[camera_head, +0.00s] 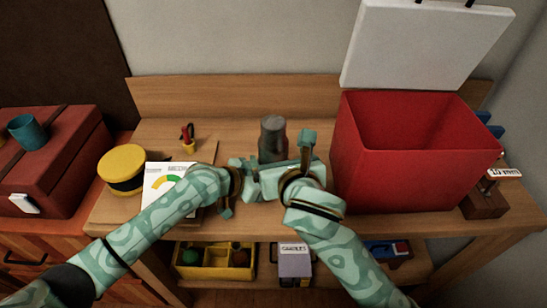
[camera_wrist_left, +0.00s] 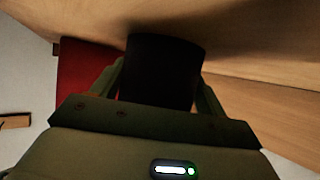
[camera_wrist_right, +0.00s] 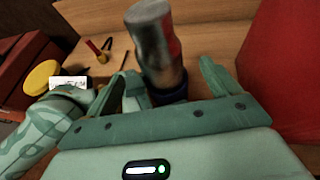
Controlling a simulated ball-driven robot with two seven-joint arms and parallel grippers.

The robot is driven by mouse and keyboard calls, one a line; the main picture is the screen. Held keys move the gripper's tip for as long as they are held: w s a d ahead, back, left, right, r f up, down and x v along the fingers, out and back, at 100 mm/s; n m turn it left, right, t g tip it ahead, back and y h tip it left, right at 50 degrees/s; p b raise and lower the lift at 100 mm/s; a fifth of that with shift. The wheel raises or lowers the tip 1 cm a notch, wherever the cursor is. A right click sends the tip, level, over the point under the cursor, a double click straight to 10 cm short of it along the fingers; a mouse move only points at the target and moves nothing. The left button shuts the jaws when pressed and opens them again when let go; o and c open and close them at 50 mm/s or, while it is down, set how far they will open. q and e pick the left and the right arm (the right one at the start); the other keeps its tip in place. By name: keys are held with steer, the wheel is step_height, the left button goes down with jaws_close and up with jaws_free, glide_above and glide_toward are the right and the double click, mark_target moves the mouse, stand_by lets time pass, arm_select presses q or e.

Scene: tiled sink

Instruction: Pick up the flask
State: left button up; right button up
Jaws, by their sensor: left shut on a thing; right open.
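The flask (camera_head: 272,138) is a grey metal cylinder standing upright at the middle of the wooden workbench. It also shows in the right wrist view (camera_wrist_right: 152,40), with a dark lower part. In the left wrist view the flask (camera_wrist_left: 163,72) is a dark shape between the fingers. My left gripper (camera_head: 254,166) is shut on the flask, low on its body. My right gripper (camera_head: 301,152) is open, with its fingers on either side of the flask in the right wrist view. The flask's base is hidden behind my grippers.
A large red bin (camera_head: 408,182) stands close to the right of my right gripper. A paper with a coloured gauge (camera_head: 158,183), a yellow round tin (camera_head: 122,163) and a small pot with red-handled tools (camera_head: 188,146) are at left. The bench behind the flask is clear.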

mark_target(274, 121)
steer(key=x, duration=0.7)
steer(key=shift+w+f, duration=0.15)
steer(key=c, duration=1.3)
step_height(274, 121, up, 10)
steer(key=shift+r, duration=0.1)
arm_select(q)
steer(key=o, duration=0.8)
steer(key=shift+o, duration=0.2)
